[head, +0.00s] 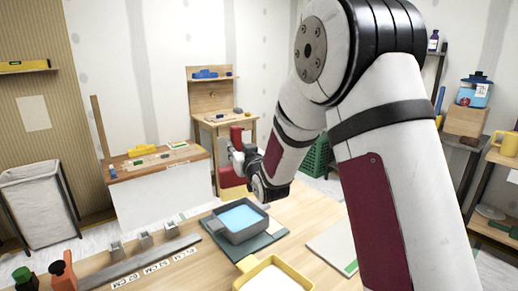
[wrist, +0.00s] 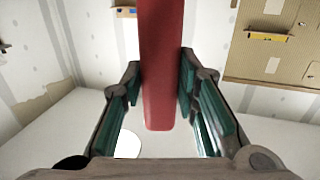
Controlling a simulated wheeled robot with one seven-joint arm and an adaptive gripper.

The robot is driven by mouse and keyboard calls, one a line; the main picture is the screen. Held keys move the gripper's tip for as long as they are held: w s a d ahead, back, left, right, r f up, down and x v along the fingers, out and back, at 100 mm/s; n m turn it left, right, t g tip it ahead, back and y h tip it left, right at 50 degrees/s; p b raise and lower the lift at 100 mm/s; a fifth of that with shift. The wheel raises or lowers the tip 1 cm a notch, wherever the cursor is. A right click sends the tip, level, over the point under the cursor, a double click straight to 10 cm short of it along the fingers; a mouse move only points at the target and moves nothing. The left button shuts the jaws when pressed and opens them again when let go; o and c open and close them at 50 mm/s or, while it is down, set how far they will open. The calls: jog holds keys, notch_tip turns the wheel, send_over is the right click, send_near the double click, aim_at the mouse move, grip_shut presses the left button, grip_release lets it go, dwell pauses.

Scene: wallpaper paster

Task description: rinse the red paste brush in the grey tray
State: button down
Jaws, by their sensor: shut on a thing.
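The red paste brush (head: 232,178) hangs upright in my gripper (head: 238,152), its pale yellow bristles pointing down. In the wrist view the red brush (wrist: 161,60) stands between the two green-padded fingers of my gripper (wrist: 158,88), which are shut on it. The grey tray (head: 236,231) holds blue water and sits on a dark green mat on the table. The brush shows just above the tray's far edge in the head view, apart from the water. I cannot tell its exact height or depth relative to the tray.
A yellow tray (head: 243,264) with white contents stands at the table's front. A pale board (head: 335,243) lies to the right under my arm. Grey blocks on a metal strip (head: 140,260) and orange and green-topped items are at the left. A side bench (head: 155,163) stands behind.

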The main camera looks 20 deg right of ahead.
aim_at(240, 181)
jog(key=shift+d+f, duration=0.2)
jog(key=shift+f, duration=0.45)
jog(key=shift+f+b, duration=2.35)
jog(key=shift+f, duration=1.1)
jog(key=shift+f, duration=0.15)
jog(key=shift+f, duration=0.35)
jog(key=shift+f, duration=0.35)
jog(key=shift+f, duration=0.35)
jog(key=shift+f, duration=0.3)
